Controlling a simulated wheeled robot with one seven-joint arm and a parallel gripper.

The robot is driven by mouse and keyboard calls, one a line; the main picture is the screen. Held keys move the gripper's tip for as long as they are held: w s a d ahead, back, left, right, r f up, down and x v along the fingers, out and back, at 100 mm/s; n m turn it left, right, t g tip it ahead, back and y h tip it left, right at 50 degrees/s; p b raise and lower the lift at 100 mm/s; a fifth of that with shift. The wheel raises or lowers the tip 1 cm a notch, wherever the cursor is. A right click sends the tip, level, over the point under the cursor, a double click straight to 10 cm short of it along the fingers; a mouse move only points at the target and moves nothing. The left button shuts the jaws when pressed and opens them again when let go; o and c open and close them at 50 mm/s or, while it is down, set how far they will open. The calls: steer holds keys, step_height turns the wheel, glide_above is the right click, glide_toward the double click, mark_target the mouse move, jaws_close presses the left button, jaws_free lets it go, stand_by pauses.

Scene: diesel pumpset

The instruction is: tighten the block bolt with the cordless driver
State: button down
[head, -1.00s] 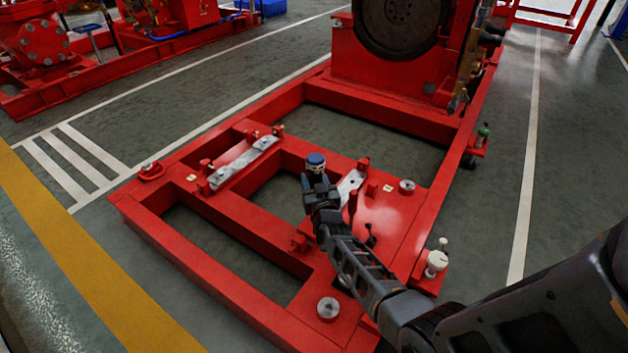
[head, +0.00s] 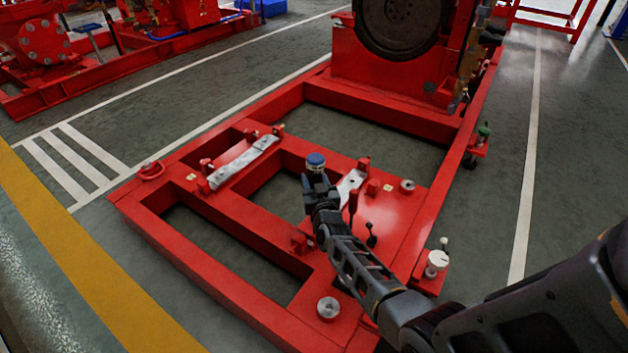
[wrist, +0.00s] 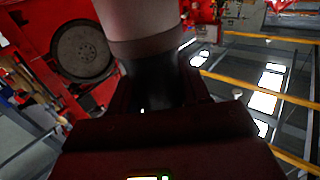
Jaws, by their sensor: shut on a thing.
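My gripper (head: 319,185) is shut on the cordless driver (head: 316,163), whose blue end points up in the head view. The driver is held above the red base frame, just left of a pale metal block (head: 350,182). In the wrist view, the driver's dark body (wrist: 155,85) sits between the jaws. Its wider pale end (wrist: 150,18) runs off the top edge. A longer pale metal block (head: 243,163) lies on the frame to the left. I cannot pick out the block bolt, and the driver's tip is hidden.
The red base frame (head: 235,293) has open bays and raised rails. A large flywheel (head: 400,22) stands behind. Grey floor is clear at the right.

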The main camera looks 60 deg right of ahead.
steer(key=shift+s+f, duration=0.1)
steer(key=shift+r+p, duration=2.6)
steer(key=shift+r, duration=0.15)
